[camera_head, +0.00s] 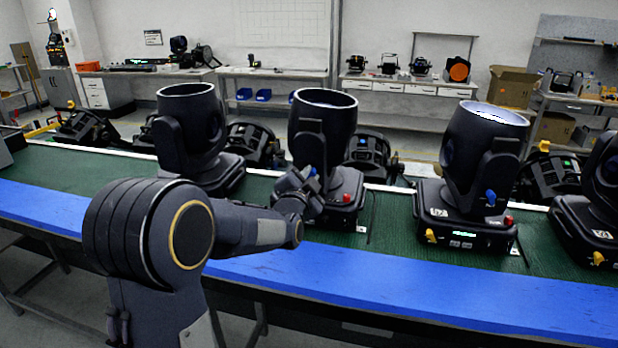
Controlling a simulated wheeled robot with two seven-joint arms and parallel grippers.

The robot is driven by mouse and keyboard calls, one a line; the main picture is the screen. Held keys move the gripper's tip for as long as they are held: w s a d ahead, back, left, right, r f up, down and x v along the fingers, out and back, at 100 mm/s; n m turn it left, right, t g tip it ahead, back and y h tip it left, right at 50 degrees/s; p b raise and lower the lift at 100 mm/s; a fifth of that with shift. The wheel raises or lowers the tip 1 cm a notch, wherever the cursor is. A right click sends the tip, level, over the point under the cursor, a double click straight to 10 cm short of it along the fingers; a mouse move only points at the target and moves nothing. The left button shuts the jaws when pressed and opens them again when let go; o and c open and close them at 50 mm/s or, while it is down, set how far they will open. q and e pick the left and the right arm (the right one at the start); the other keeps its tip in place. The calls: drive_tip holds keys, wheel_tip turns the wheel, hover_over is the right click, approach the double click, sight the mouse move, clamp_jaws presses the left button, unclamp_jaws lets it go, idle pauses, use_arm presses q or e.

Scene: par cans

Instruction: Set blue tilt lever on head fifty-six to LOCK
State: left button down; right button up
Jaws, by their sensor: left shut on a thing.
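Several black moving heads stand in a row on the bench. My left arm reaches to the second head from the left (325,120), an upright one with an open top. My left gripper (309,182) is shut on the blue tilt lever (313,171) low on the side of that head. Only a little blue shows, because the gripper covers most of it. The lever's setting and any LOCK mark cannot be read, nor can the head's number. A red knob (346,198) shows on its base. My right gripper is not in view.
To the right, a tilted head (478,150) has its own blue lever (491,197), red knob and yellow lever. Another head (190,130) stands to the left. The blue front strip (420,293) of the green bench is clear.

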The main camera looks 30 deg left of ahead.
use_arm(q)
drive_tip(key=c, duration=1.4)
unclamp_jaws()
drive_tip(key=v, duration=0.7)
drive_tip(key=shift+s+d+b, duration=0.15)
drive_tip(key=shift+s+b, duration=0.2)
drive_tip(key=shift+s, duration=0.05)
drive_tip(key=shift+f, duration=0.1)
